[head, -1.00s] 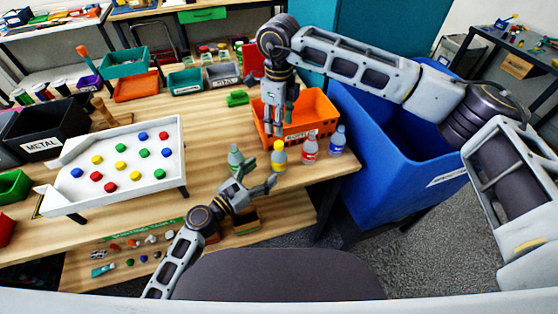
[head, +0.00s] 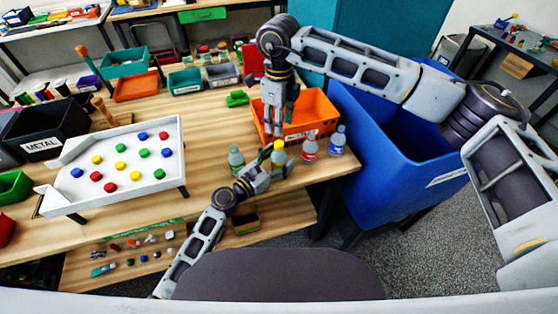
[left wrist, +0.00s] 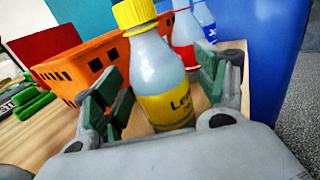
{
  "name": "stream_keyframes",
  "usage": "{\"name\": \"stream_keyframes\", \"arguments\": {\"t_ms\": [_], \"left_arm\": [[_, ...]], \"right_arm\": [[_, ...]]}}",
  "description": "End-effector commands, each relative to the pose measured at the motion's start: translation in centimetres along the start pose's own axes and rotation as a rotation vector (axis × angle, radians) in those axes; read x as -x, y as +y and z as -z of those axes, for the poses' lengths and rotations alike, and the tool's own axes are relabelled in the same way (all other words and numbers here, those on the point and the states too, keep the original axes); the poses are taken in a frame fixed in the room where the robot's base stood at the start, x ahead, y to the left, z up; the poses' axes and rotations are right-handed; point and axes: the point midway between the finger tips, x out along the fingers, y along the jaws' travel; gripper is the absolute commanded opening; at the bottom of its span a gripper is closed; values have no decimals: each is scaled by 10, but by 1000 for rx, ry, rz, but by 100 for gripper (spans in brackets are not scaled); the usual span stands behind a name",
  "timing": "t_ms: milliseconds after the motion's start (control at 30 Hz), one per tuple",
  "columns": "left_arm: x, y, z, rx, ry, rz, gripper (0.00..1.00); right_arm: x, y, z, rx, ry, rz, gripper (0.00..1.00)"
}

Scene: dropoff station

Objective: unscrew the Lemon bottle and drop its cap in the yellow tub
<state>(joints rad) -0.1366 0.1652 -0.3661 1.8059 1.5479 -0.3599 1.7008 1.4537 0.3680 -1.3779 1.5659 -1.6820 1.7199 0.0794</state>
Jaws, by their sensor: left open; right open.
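The Lemon bottle (head: 279,158) stands upright near the table's front edge, with its yellow cap (left wrist: 134,13) on. In the left wrist view the bottle body (left wrist: 172,105) is between the green finger pads of my left gripper (left wrist: 158,88), which is open with gaps beside the bottle. In the head view my left gripper (head: 278,165) is low at the bottle, partly covering it. My right gripper (head: 274,130) is open and empty, pointing down in front of the orange crate, up and left of the bottle. I see no yellow tub.
A green bottle (head: 236,160) stands left of the Lemon bottle; a red-labelled bottle (head: 309,147) and a blue-labelled bottle (head: 337,141) stand right. The orange crate (head: 318,107) is behind. A large blue bin (head: 375,130) and a white peg tray (head: 75,198) flank them.

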Motion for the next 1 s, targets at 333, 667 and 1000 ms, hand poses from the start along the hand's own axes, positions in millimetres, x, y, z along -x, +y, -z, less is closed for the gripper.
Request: {"name": "stream_keyframes", "arguments": {"t_ms": [333, 667, 1000], "left_arm": [[-4, 0, 0, 0, 0, 0, 72], [-4, 0, 0, 0, 0, 0, 40], [-4, 0, 0, 0, 0, 0, 0]], "right_arm": [[0, 0, 0, 0, 0, 0, 42], [0, 0, 0, 0, 0, 0, 42], [0, 0, 0, 0, 0, 0, 42]]}}
